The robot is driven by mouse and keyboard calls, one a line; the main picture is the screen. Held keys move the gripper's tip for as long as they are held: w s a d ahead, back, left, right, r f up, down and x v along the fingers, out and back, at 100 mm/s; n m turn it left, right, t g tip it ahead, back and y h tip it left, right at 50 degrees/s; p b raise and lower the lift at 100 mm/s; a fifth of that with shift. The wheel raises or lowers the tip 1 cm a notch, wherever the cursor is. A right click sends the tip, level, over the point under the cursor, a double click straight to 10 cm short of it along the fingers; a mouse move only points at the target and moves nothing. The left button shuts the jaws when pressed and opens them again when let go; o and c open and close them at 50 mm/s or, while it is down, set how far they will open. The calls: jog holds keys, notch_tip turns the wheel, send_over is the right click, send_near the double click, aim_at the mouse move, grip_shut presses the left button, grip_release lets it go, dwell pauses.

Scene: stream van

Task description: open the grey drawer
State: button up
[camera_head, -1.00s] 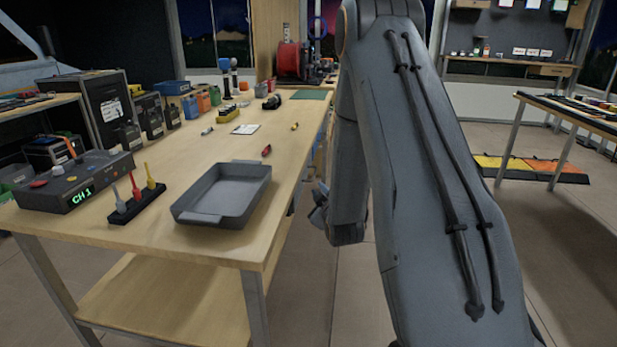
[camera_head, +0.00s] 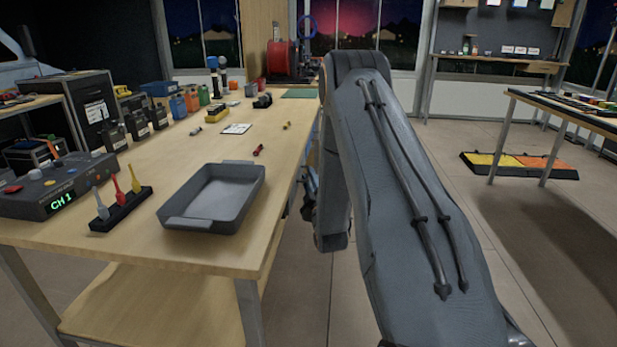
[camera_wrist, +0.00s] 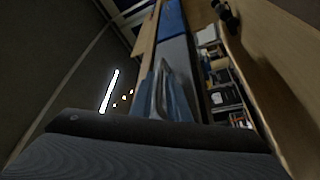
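In the wrist view, which is turned on its side, a plain grey panel (camera_wrist: 178,58) sits beside a blue panel (camera_wrist: 173,16); it looks like the front of the grey drawer, and I see no gap showing it open. My gripper (camera_wrist: 163,88) reaches up the middle of that view, its tip overlapping the grey panel's near end. I cannot tell whether it touches it, or how far apart the fingers are. No drawer front shows in the head view, where my arm hides most of the gripper beside the bench's right edge.
The wooden workbench (camera_head: 215,262) holds a grey tray (camera_head: 175,225), a CH 1 box (camera_head: 45,195) and a rack of coloured tools (camera_head: 122,212). Another table (camera_head: 560,112) stands at right. An open compartment (camera_wrist: 222,85) holds several small items.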

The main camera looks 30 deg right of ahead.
jog(key=shift+w+d+r, duration=0.1)
jog(key=shift+w+r, duration=0.05)
jog(key=shift+w, duration=0.45)
grip_shut()
dwell(1.1)
